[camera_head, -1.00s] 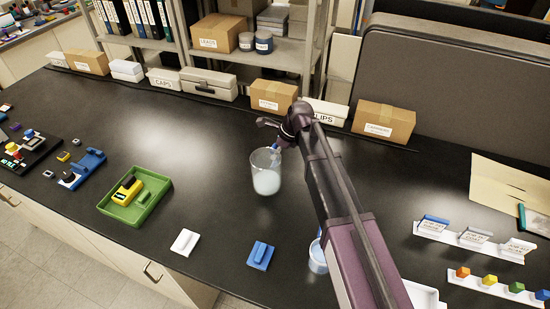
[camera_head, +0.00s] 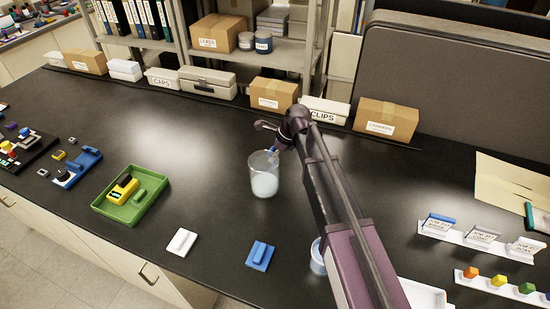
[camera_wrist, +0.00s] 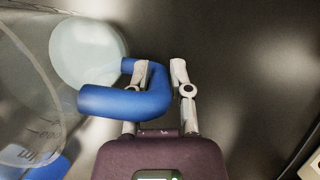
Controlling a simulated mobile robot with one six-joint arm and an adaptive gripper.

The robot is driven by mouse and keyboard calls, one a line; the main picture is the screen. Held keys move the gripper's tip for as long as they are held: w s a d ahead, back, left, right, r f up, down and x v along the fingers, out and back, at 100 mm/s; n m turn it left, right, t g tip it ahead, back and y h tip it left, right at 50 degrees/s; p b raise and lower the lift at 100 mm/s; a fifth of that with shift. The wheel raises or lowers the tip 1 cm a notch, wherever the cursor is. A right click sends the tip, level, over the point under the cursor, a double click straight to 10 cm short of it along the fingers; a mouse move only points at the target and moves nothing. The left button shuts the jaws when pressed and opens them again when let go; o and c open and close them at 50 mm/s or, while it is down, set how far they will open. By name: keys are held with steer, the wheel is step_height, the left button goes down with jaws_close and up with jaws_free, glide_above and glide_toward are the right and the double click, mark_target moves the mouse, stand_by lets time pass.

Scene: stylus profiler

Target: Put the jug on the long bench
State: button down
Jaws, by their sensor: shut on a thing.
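The jug (camera_head: 264,180) is a clear beaker-like vessel with pale liquid and a blue handle, over the middle of the black bench (camera_head: 215,135). It looks upright. In the wrist view its clear wall (camera_wrist: 30,95) fills the left side and its blue handle (camera_wrist: 125,103) passes between the fingers. My gripper (camera_head: 279,148) is at the jug's upper right, shut on the handle; the fingers also show in the wrist view (camera_wrist: 163,70). I cannot tell whether the jug's base touches the bench top.
A green tray (camera_head: 100,206) with a yellow device, a white block (camera_head: 181,242) and a blue block (camera_head: 260,255) lie nearer the front edge. Boxes, including one carton (camera_head: 385,120), line the back. Card racks (camera_head: 480,240) stand at right. Bare bench surrounds the jug.

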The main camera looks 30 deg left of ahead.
steer(key=shift+f, duration=0.15)
steer(key=c, duration=0.5)
jaws_free()
steer(key=shift+c, duration=0.2)
steer(key=p+v, duration=0.2)
steer(key=v, duration=0.1)
steer(key=shift+s+a, duration=0.1)
steer(key=p+v, duration=0.9)
stand_by(1.0)
